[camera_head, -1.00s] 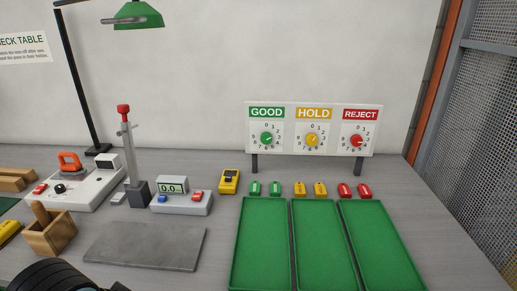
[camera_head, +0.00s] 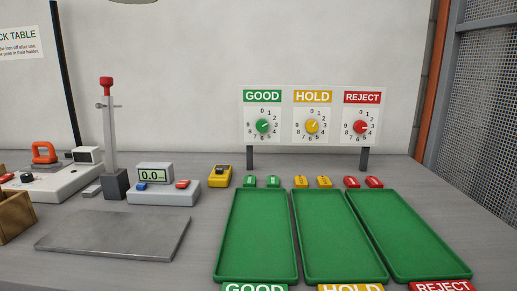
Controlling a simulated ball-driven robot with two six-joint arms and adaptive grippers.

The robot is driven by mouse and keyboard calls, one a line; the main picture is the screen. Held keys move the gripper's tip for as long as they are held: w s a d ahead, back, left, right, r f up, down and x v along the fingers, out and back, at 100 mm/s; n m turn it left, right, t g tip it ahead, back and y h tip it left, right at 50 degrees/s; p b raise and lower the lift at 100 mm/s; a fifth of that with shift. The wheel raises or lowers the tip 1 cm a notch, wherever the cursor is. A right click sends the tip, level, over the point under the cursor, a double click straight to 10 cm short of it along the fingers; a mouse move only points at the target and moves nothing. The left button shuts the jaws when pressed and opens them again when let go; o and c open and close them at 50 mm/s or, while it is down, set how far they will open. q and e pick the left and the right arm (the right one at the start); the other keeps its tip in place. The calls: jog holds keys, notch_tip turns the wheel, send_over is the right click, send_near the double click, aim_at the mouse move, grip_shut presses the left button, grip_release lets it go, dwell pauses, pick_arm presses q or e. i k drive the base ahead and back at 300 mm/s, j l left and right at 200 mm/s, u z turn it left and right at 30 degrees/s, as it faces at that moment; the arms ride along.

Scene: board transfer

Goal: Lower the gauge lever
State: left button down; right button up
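The gauge stand (camera_head: 109,147) is an upright grey post on a dark block, left of the middle on the table. A red knob (camera_head: 106,84) tops it, and a short horizontal bar (camera_head: 116,106) crosses the post just below. A grey gauge box (camera_head: 163,193) beside its foot has a display (camera_head: 153,174) reading 0.0, a blue button (camera_head: 141,187) and a red button (camera_head: 182,184). Neither of my grippers is in view.
A flat grey plate (camera_head: 115,235) lies before the gauge. Three green trays (camera_head: 254,240) fill the front right, below the GOOD, HOLD, REJECT dial board (camera_head: 311,116). A yellow device (camera_head: 219,177) and small coloured tags sit behind. A wooden box (camera_head: 14,217) is at left.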

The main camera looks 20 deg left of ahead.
aim_at(107, 82)
jog(key=i+u, duration=0.1)
jog(key=u, duration=1)
